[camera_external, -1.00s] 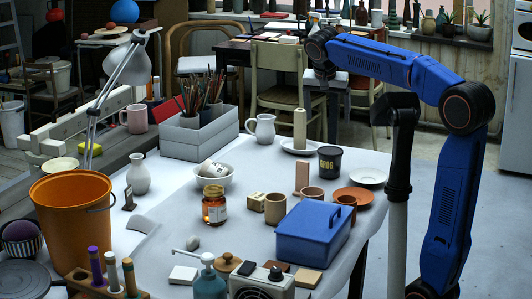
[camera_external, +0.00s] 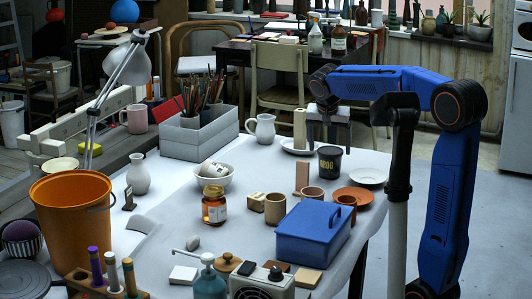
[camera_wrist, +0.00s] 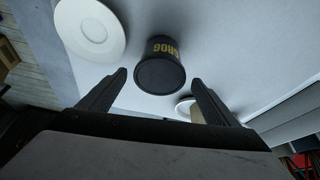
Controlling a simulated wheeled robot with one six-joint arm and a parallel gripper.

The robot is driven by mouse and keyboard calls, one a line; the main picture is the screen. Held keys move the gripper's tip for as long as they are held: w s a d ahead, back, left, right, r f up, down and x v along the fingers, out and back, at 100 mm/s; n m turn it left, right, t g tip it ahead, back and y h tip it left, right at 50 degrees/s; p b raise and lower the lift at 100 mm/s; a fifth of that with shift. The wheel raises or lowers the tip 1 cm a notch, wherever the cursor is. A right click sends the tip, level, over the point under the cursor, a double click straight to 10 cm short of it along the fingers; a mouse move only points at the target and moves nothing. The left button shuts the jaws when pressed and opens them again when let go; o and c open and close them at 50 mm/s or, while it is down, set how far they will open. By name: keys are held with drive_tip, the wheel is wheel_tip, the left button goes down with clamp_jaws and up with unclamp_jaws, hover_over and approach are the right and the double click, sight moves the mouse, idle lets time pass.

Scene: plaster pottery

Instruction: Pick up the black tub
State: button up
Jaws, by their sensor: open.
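The black tub (camera_external: 329,161) stands upright on the white-covered table, with yellow lettering on its side. My gripper (camera_external: 328,137) is above it in the external view, pointing down, open and empty. In the wrist view the tub (camera_wrist: 160,70) shows its dark round top and yellow "GROG" lettering. There it sits beyond and between the two spread fingertips of my gripper (camera_wrist: 158,80). The fingers do not appear to touch it.
A white plate (camera_external: 290,148) with a pale cylinder (camera_external: 299,130) is left of the tub. A white saucer (camera_external: 368,176) and a terracotta dish (camera_external: 352,194) are on its right.

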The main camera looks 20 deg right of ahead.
sight(330, 150)
drive_tip(key=shift+x, duration=1.75)
drive_tip(key=shift+s, duration=0.1)
drive_tip(key=c, duration=1.2)
drive_tip(key=shift+c, duration=0.2)
